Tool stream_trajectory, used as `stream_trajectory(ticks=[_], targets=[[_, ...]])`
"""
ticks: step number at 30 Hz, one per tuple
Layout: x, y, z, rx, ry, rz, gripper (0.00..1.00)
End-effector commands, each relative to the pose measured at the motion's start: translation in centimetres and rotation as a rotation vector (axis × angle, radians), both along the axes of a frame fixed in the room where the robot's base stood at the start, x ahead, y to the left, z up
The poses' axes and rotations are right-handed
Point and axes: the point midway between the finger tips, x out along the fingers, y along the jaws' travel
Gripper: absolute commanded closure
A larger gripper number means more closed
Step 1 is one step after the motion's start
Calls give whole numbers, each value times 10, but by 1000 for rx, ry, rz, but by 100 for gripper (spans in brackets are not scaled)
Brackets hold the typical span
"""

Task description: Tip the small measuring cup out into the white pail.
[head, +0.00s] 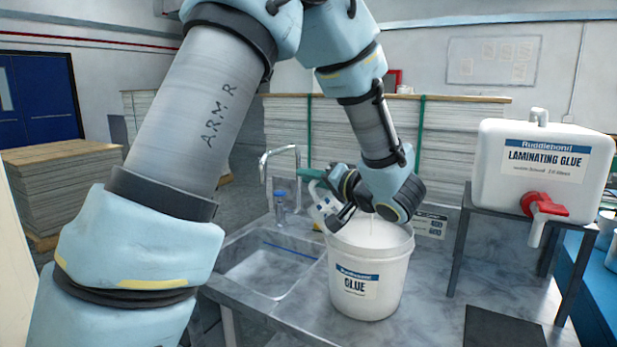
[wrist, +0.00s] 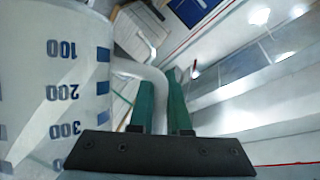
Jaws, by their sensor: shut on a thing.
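The white pail (head: 367,290), labelled GLUE, stands open on the grey bench right of the sink. My gripper (head: 312,175) is at the pail's upper left rim, its green fingers pointing left. It is shut on the handle of the small measuring cup (head: 326,205), which is tilted at the pail's left rim, partly hidden by my wrist. In the wrist view, the cup (wrist: 55,85) fills the left side, its printed scale upside down, and its handle lies between the green fingers (wrist: 160,105). A pale streak shows inside the pail; I cannot tell whether it is pouring liquid.
A laminating glue tank (head: 545,165) with a red tap (head: 543,205) stands on a frame at the right. A sink (head: 265,265) with a tall faucet (head: 265,165) lies left of the pail. A dark mat (head: 505,328) lies at front right. Stacked boards (head: 460,140) stand behind.

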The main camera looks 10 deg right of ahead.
Motion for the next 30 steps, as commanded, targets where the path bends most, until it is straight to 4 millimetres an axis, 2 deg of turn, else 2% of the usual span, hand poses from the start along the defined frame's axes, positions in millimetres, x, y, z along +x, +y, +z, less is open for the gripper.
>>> stream_trajectory(ticks=[1,8,30], targets=[[-1,-2,-6,1,13,-7,100],[-1,-2,-7,1,14,-6,100],[0,-11,3,105,17,-4,100]])
